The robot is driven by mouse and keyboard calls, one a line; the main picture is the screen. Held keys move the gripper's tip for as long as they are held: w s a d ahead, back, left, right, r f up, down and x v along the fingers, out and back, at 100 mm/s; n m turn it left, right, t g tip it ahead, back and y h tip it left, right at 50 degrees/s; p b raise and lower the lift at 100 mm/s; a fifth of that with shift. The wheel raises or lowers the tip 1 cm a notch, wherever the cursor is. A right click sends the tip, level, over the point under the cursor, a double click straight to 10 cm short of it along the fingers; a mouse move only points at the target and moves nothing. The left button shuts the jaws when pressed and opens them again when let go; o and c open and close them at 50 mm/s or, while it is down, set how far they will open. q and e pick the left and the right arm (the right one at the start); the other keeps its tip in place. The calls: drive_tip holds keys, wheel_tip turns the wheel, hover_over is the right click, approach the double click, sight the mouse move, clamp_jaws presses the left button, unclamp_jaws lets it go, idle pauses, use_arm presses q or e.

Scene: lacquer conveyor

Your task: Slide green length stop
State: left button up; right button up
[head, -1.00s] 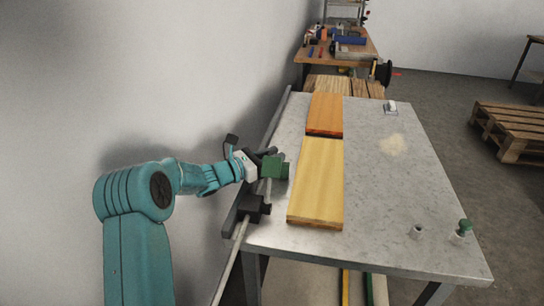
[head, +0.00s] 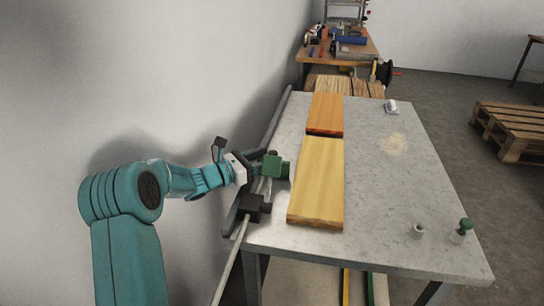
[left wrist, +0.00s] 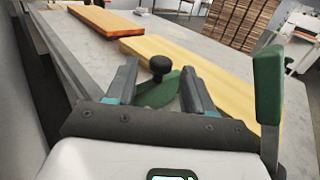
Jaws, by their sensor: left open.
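The green length stop (head: 276,167) sits at the left side of the metal table, over the long rail and beside the yellow board. My left gripper (head: 262,169) is at its left side with the fingers spread. In the left wrist view, a green part with a black knob (left wrist: 160,68) stands between and just beyond the open fingers (left wrist: 159,72). I cannot tell whether either finger touches it. My right gripper is in neither view.
A yellow board (head: 318,183) and an orange board (head: 325,114) lie end to end on the table (head: 385,190). A black block (head: 253,207) holds the rail nearer me. A green-topped peg (head: 463,229) stands at the right front. The table's right middle is clear.

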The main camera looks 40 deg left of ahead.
use_arm(q)
drive_tip(key=v, duration=0.8)
drive_tip(key=shift+s, duration=0.25)
drive_tip(key=shift+a, duration=0.1)
drive_tip(key=shift+r, duration=0.1)
drive_tip(key=shift+c, duration=0.2)
